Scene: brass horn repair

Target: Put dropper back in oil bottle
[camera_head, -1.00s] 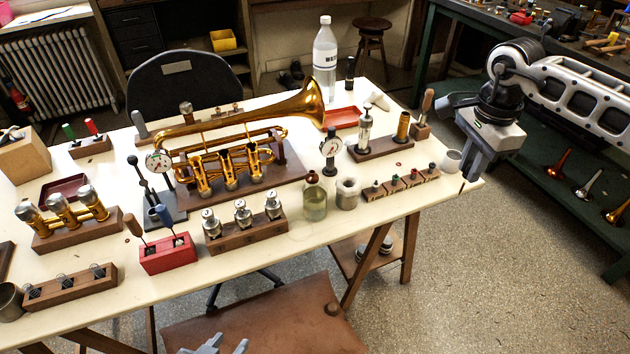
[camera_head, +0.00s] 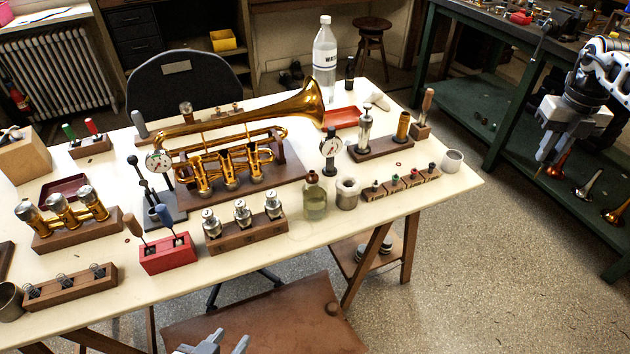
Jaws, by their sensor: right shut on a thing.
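The oil bottle (camera_head: 315,203) is a small clear glass bottle with yellowish liquid and a brown neck. It stands upright near the front edge of the table, between the valve block and a small metal pot. My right gripper (camera_head: 548,166) is beyond the right end of the table, over the floor, well away from the bottle. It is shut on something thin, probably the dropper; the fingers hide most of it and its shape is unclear. My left gripper (camera_head: 218,346) is at the bottom edge, below the table front, with its fingers apart and nothing seen between them.
A brass trumpet (camera_head: 230,165) lies on its stand mid-table. A white cup (camera_head: 452,161) stands near the right table edge.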

